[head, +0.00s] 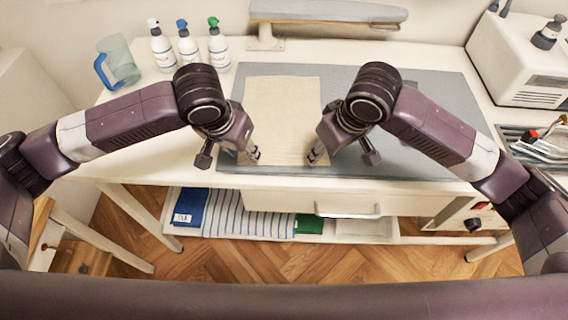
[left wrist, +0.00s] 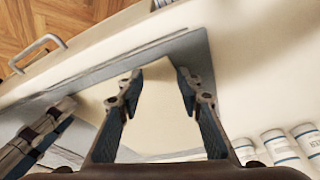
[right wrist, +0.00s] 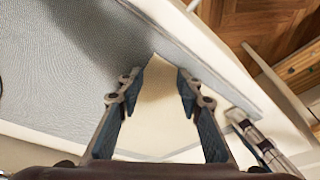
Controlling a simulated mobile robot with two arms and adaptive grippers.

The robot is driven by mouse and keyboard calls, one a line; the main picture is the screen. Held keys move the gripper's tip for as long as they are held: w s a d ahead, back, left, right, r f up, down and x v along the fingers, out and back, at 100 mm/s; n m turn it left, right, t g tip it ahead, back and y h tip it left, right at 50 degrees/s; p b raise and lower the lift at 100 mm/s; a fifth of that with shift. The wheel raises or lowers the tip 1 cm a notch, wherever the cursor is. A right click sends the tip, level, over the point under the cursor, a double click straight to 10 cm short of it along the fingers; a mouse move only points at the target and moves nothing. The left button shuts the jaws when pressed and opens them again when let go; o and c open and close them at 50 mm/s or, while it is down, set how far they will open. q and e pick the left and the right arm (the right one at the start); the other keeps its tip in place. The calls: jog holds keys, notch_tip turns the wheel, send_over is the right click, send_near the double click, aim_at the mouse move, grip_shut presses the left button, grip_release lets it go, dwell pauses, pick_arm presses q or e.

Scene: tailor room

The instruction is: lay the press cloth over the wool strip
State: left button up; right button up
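The cream press cloth (head: 283,105) lies flat on the grey pressing mat (head: 420,120) on the table. My left gripper (head: 230,156) is at the cloth's near left corner. In the left wrist view its fingers (left wrist: 156,80) stand apart, with the cloth (left wrist: 155,112) showing between them. My right gripper (head: 343,157) is at the near right corner. In the right wrist view its fingers (right wrist: 158,82) stand apart on either side of the cloth's corner (right wrist: 158,95).
Several spray bottles (head: 190,48) and a clear jug with a blue handle (head: 118,62) stand at the back left. A padded ironing board (head: 325,11) is at the back. A white machine (head: 520,55) and a tool tray (head: 540,143) are at the right.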

pick_arm(q)
jog(key=shift+w+f, duration=0.1)
jog(key=shift+f, duration=0.05)
pick_arm(e)
jog(key=shift+w+f, duration=0.1)
jog(key=shift+f, duration=0.1)
pick_arm(q)
jog(key=shift+c, duration=1.3)
pick_arm(e)
jog(key=shift+r, duration=0.1)
jog(key=shift+c, duration=1.3)
pick_arm(q)
jog(key=shift+f, duration=0.1)
grip_shut()
pick_arm(e)
grip_shut()
jog(key=shift+f, duration=0.2)
jog(key=shift+r, duration=0.15)
